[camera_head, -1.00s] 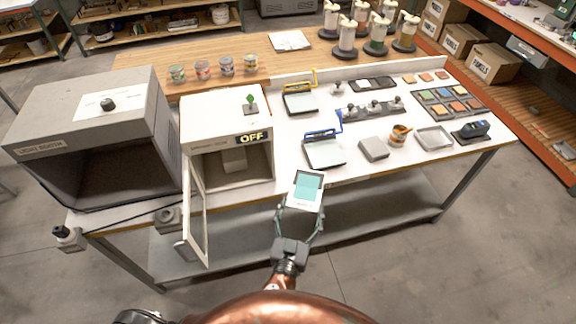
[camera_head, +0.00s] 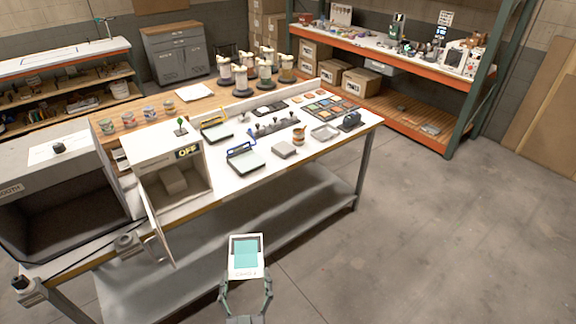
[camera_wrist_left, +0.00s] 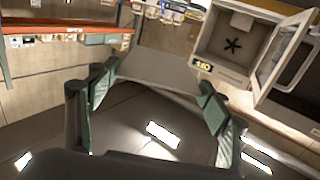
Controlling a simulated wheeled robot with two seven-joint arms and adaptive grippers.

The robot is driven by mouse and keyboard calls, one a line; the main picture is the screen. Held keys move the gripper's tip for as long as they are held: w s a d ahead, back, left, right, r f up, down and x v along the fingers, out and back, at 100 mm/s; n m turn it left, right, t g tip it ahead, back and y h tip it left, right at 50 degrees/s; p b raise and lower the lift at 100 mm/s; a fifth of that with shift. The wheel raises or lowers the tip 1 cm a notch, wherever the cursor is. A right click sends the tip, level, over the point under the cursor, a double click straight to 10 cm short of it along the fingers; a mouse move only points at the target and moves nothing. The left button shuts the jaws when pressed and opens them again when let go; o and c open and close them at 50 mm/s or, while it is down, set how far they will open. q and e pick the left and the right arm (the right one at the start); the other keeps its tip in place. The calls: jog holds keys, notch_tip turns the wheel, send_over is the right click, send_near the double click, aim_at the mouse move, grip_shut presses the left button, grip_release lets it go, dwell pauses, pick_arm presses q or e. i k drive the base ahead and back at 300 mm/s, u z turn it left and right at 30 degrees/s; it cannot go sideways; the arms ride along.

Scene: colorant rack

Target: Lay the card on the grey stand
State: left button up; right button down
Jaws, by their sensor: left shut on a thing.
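The card (camera_head: 246,257) is white with a teal patch. My left gripper (camera_head: 246,286) is shut on it and holds it up in front of the bench, with floor behind it in the head view. A plain grey block (camera_head: 284,150) lies on the bench top, and another pale grey block (camera_head: 172,179) stands inside the open white cabinet. I cannot tell which is the grey stand. My right gripper is out of view.
The white cabinet (camera_head: 147,155) reads OFF, and its door (camera_head: 158,236) stands open towards the front. A dark-mouthed booth (camera_head: 60,205) is left of it. Drawdown boards, a tin (camera_head: 298,136) and a tray (camera_head: 324,132) occupy the bench. Open floor lies at right.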

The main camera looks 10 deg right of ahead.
aim_at(286, 149)
jog(key=z, duration=0.8)
jog(key=i, duration=0.25)
jog(key=z, duration=0.9)
jog(key=i, duration=0.85)
jog(key=z, duration=0.25)
jog(key=i, duration=0.95)
jog(key=u, duration=1.2)
jog(key=i, duration=0.65)
jog(key=u, duration=0.75)
